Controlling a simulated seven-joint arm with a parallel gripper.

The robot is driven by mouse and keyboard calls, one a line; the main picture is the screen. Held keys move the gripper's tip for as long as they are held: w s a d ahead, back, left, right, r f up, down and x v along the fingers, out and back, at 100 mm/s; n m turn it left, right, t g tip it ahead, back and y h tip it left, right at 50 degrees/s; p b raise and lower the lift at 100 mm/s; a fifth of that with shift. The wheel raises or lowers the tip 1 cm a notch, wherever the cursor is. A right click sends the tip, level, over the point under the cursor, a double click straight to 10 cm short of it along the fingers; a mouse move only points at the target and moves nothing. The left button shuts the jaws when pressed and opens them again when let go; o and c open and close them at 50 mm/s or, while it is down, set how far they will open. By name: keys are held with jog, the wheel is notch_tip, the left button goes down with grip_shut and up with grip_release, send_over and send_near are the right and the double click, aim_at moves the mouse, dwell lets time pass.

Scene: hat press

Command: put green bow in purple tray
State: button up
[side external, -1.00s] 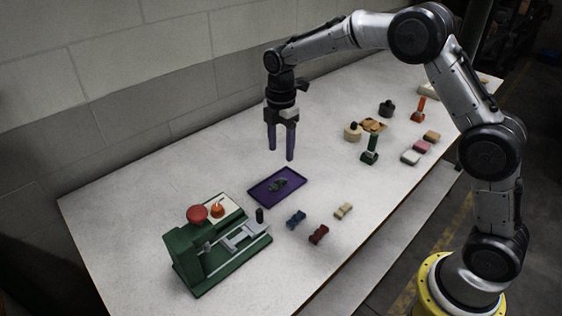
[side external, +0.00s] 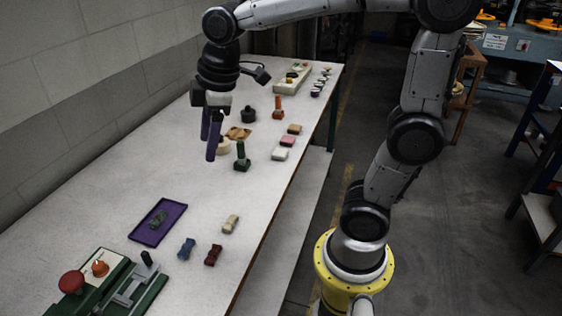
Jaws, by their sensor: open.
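The purple tray (side external: 141,234) lies flat on the table at the lower left. The green bow (side external: 158,219) lies inside it, dark green and small. My gripper (side external: 210,147) is open and empty, with its two purple fingers pointing down. It hangs in the air above the table, further back than the tray and apart from the bow. Part of a beige round object behind the fingers is hidden.
A blue bow (side external: 186,249), a dark red bow (side external: 213,255) and a cream bow (side external: 231,223) lie right of the tray. A green press (side external: 120,290) with a red button stands in front. A green-handled stamp (side external: 241,157) and several blocks stand further back.

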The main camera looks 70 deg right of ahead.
jog(key=s+f+m+t, duration=0.2)
jog(key=s+m, duration=0.6)
jog(key=s, duration=0.6)
jog(key=shift+s+d+f, duration=0.25)
jog(key=shift+s+f, duration=0.05)
jog(key=shift+f, duration=0.1)
